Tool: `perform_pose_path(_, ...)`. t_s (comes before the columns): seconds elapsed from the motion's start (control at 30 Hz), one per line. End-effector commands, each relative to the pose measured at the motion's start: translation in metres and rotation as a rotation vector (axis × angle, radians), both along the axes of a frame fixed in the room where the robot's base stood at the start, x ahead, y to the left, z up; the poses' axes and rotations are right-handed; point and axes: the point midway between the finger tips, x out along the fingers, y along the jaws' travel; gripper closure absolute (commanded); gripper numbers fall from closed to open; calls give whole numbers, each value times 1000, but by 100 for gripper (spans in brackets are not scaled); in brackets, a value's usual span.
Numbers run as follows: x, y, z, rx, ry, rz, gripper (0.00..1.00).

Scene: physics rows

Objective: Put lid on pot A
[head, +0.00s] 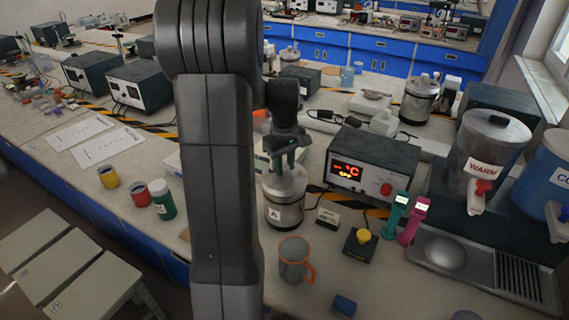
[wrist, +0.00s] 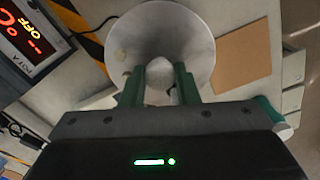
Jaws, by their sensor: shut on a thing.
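Pot A (head: 284,212) is a grey metal pot with an "A" label, standing on the bench right of my arm in the head view. The grey lid (wrist: 190,30) is a round disc with a pale knob (wrist: 159,69). My gripper (head: 287,160) is over the pot, pointing down. In the wrist view its green fingers (wrist: 160,84) are shut on the lid's knob. In the head view the lid (head: 286,183) is at the pot's mouth; I cannot tell whether it rests on the rim or is just above. The lid hides the pot's inside.
A control box (head: 372,165) with a lit red display stands right of the pot. A grey mug (head: 294,262) with an orange handle and a yellow-button box (head: 361,243) are in front. Green (head: 397,214) and pink (head: 413,222) handheld devices stand further right.

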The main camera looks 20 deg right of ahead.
Motion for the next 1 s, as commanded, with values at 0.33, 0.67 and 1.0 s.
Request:
perform_pose_path(0.33,0,0,0,0,0,0,100)
perform_pose_path(0.67,0,0,-4,0,0,0,100)
perform_pose_path(1.0,0,0,-6,0,0,0,100)
